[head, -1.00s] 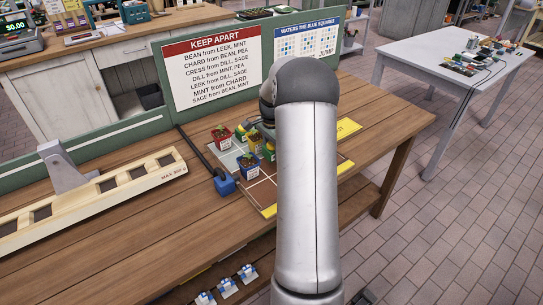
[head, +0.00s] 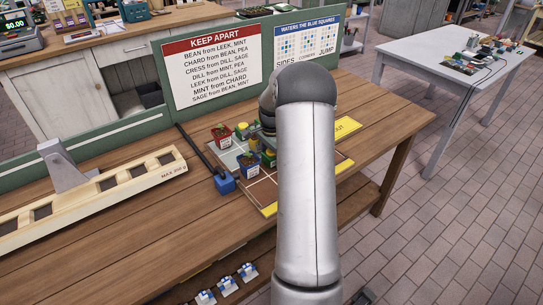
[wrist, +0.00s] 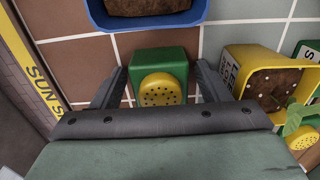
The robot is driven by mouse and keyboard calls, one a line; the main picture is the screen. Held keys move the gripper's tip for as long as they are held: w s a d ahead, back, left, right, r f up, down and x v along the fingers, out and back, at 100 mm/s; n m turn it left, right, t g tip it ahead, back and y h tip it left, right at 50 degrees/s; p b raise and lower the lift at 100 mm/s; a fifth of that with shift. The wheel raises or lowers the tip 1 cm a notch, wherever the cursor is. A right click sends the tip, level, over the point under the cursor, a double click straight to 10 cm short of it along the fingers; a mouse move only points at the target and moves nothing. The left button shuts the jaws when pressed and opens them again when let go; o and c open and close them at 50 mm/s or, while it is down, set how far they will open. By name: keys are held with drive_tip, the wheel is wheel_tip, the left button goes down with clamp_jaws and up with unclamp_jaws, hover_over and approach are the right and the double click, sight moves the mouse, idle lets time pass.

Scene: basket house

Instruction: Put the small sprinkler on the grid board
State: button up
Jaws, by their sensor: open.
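A green block with a round yellow dotted top, which looks like a sprinkler (wrist: 160,92), stands on the grid board (wrist: 75,65) in the wrist view. My gripper (wrist: 161,68) is open, with one finger on each side of this block and a visible gap on both sides. A second green-and-yellow dotted piece (wrist: 302,138) is partly visible at the right edge. In the head view the grid board (head: 264,193) lies on the wooden table, and my arm hides the gripper and part of the board. I cannot tell which piece is the small sprinkler.
In the wrist view a blue pot (wrist: 145,20) is just beyond the block and a yellow pot (wrist: 238,68) is close on the right. Signs stand behind.

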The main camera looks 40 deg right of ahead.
wheel_tip(320, 180, up, 12)
drive_tip(key=shift+f, duration=0.1)
drive_tip(key=s+a+r+n, duration=0.2)
drive_tip(key=s+a+n, duration=0.15)
drive_tip(key=a, duration=0.55)
drive_tip(key=s+a+r+n, duration=0.2)
drive_tip(key=s+a+n, duration=0.15)
drive_tip(key=a, duration=0.65)
drive_tip(key=s+a+f+n, duration=0.2)
drive_tip(key=s+a+n, duration=0.4)
drive_tip(key=s, duration=0.3)
drive_tip(key=s+a+f+n, duration=0.2)
drive_tip(key=s+a+n, duration=0.3)
drive_tip(key=s+a, duration=0.3)
drive_tip(key=shift+s+n, duration=0.4)
drive_tip(key=shift+s, duration=0.85)
